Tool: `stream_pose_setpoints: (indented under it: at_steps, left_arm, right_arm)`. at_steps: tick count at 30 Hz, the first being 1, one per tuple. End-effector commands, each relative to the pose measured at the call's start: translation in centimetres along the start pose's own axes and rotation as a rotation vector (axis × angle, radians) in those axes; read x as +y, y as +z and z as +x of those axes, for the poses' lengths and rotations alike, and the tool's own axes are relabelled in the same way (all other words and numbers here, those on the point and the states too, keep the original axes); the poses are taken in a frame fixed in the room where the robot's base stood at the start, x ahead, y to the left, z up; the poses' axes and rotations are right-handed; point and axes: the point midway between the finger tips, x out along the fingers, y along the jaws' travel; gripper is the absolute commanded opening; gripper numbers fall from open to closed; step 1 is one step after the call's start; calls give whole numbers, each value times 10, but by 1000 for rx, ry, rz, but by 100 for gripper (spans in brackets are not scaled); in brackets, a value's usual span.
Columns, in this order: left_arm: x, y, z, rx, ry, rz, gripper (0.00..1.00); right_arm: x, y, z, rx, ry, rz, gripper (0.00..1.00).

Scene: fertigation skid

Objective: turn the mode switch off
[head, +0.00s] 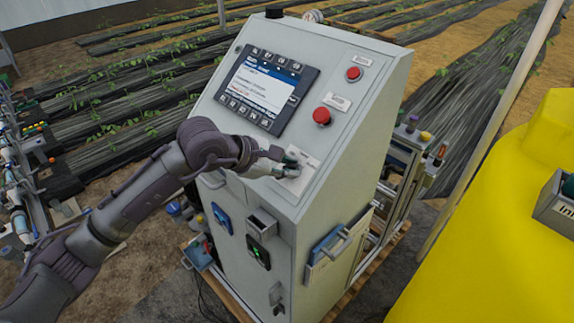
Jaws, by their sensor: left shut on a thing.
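The mode switch (304,157) sits on a light label plate low on the sloped face of the grey control cabinet (345,105). My left gripper (289,165) reaches in from the left and is shut on the switch's knob. The fingers cover most of the knob, so I cannot tell which position it points to. The lettering on the plate is too small to read. My right gripper is not in view.
A lit display (267,82) with buttons is above my left gripper. Two red buttons, the lower (322,116) and the upper (353,74), are up and right of it. A yellow tank (510,190) stands at the right. Pipes and valves (20,170) line the left edge.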

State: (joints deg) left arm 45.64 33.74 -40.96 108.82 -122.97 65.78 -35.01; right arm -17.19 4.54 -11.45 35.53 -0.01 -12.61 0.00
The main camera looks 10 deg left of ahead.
Motion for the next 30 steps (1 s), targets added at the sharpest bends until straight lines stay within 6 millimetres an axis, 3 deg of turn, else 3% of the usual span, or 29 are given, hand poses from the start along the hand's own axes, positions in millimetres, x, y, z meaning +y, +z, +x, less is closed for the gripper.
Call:
stream_pose_setpoints:
  at_steps: [11, 30]
  left_arm:
    - [-2, -3, 3, -1, 28, -112, 0]
    - [-3, -3, 4, -4, 152, -676, 0]
  right_arm:
    - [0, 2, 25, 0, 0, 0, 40]
    - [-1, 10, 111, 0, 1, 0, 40]
